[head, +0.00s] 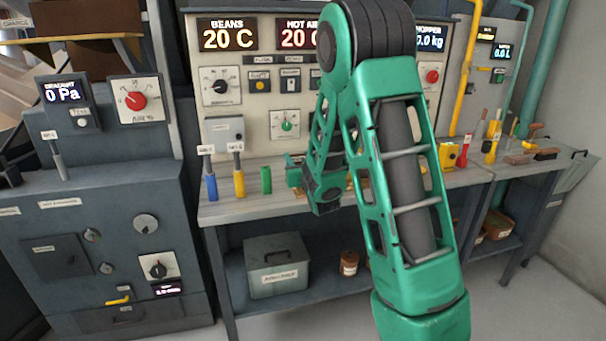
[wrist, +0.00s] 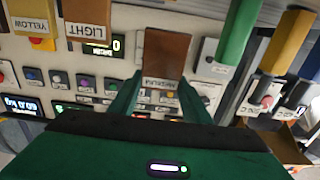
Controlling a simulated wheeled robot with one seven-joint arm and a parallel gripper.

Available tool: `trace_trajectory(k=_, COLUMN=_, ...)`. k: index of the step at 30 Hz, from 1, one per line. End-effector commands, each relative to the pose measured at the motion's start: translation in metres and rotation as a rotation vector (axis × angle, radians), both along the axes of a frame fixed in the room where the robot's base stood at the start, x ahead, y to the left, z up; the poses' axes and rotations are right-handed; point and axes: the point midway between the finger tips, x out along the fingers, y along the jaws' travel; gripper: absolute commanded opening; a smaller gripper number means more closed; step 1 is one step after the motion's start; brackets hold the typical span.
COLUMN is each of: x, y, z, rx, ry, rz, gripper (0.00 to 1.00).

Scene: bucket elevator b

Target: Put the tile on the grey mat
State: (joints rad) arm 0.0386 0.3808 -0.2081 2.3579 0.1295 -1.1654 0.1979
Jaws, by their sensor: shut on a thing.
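My gripper (wrist: 160,84) is shut on a brown tile (wrist: 164,52), which stands out beyond the fingertips in the wrist view. In the head view my gripper (head: 297,170) is low over the bench (head: 226,213), partly behind my arm. I cannot make out the tile there. I cannot pick out the grey mat in either view; my arm covers part of the bench top.
A control panel (head: 262,98) with dials and displays stands behind the bench. Blue (head: 211,187), yellow (head: 239,183) and green (head: 265,180) upright pieces stand at the bench's left end. Tools and a brush (head: 531,131) lie at the right. A lidded metal box (head: 276,277) is below.

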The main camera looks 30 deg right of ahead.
Motion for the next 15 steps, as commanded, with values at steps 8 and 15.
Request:
trace_trajectory(k=8, x=0.002, y=-0.023, z=-0.014, rx=0.001, ry=0.001, rz=-0.003, gripper=0.19)
trace_trajectory(k=15, x=0.003, y=-0.028, z=-0.017, rx=0.000, ry=-0.001, rz=-0.002, gripper=0.19)
